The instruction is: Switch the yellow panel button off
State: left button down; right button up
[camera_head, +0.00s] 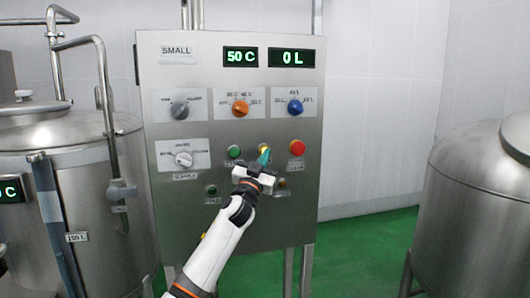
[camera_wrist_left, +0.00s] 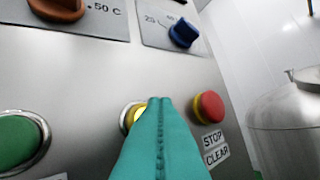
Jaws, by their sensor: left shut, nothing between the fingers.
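The yellow button (camera_wrist_left: 133,116) sits on the grey metal panel (camera_head: 222,75), between a green button (camera_head: 234,151) and a red button (camera_head: 297,147). It has a metal ring and its face looks bright yellow. My left gripper (camera_head: 264,156) is shut and empty, with its teal fingertips (camera_wrist_left: 160,104) in front of the panel at the yellow button. In the left wrist view the fingers cover the right part of the button; in the head view they hide most of it. I cannot tell whether the tips touch it. My right gripper is not in view.
An orange knob (camera_head: 240,108) and a blue knob (camera_head: 295,106) sit above the buttons. Displays read 50 C (camera_head: 240,57) and 0 L (camera_head: 293,58). Steel tanks stand left (camera_head: 85,190) and right (camera_head: 475,205). The green floor (camera_head: 365,240) between panel and right tank is clear.

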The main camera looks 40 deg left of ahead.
pick_arm(q)
jog(key=shift+w+a, duration=0.1)
jog(key=shift+a, duration=0.05)
jog(key=shift+w+a, duration=0.15)
jog(key=shift+w+a, duration=0.25)
jog(key=shift+a, duration=0.1)
dwell(0.8)
dwell(0.4)
jog(key=shift+s+d, duration=0.55)
jog(key=shift+d, duration=0.05)
jog(key=shift+d, duration=0.1)
jog(key=s+d+p, duration=0.1)
jog(key=s+d, duration=0.2)
jog(key=shift+s+d, duration=0.1)
jog(key=shift+d, duration=0.25)
